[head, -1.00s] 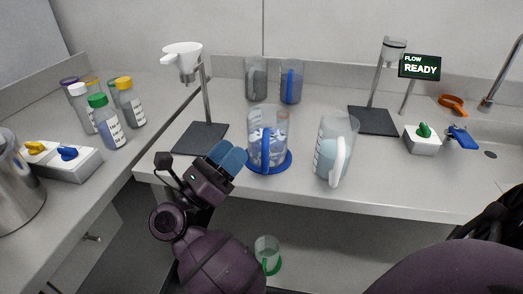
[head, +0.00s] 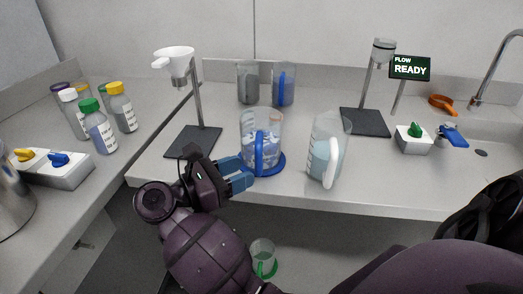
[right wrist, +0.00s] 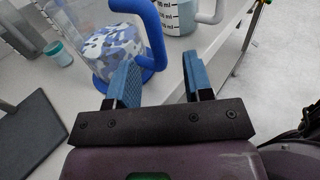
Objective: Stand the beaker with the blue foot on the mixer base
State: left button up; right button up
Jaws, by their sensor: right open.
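The clear beaker with the blue foot (head: 276,165) stands upright near the counter's front edge. It has a blue handle and blue and white pieces inside. My right gripper (head: 246,173) is open and empty at its front left, close to the handle. In the right wrist view the blue handle (right wrist: 156,38) shows beyond and between the open fingers (right wrist: 162,78); I cannot tell whether they touch it. Two stands have dark flat bases: one under a white funnel (head: 193,142), one at the back right (head: 365,122). No base is labelled as the mixer's. My left gripper is out of view.
A jug with a white handle (head: 333,165) stands just right of the beaker. Two more beakers (head: 247,84) stand by the back wall. A box with a green knob (head: 414,145) and a READY sign (head: 409,69) are at the right. A green-footed beaker (head: 262,257) sits below the counter.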

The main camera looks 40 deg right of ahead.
aim_at(259, 174)
jog(key=shift+s+d+r+p, duration=0.1)
jog(key=shift+s+d+p, duration=0.1)
jog(key=shift+d, duration=1.1)
jog(key=shift+s+d+p, duration=0.15)
jog(key=shift+d, duration=1.15)
grip_shut()
